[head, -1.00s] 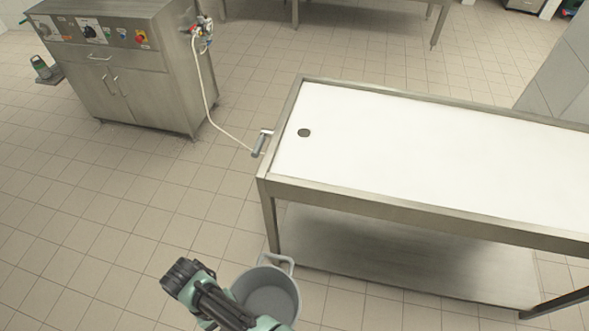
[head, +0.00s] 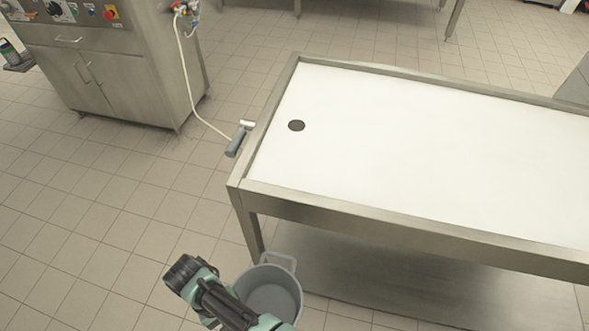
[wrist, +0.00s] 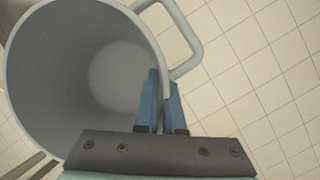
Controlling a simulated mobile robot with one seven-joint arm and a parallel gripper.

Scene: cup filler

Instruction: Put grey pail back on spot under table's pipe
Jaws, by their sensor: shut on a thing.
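The grey pail (head: 270,292) is at the bottom of the head view, in front of the table's left end, and looks empty. It fills the left of the wrist view (wrist: 75,60), with one of its handles (wrist: 187,45) at the top. My gripper (wrist: 162,85) has its blue fingers on either side of the pail's wall, shut on the rim. In the head view my arm hides the gripper and part of the pail. The table (head: 330,210) has a white top with a dark drain hole (head: 296,126) near its left end. The pipe under it is hidden.
The table's left front leg (head: 250,225) stands just behind the pail, and a lower shelf (head: 400,285) lies to its right. A hose with a spray handle (head: 237,140) hangs at the table's left edge. A steel cabinet (head: 120,70) stands back left. The left floor is clear.

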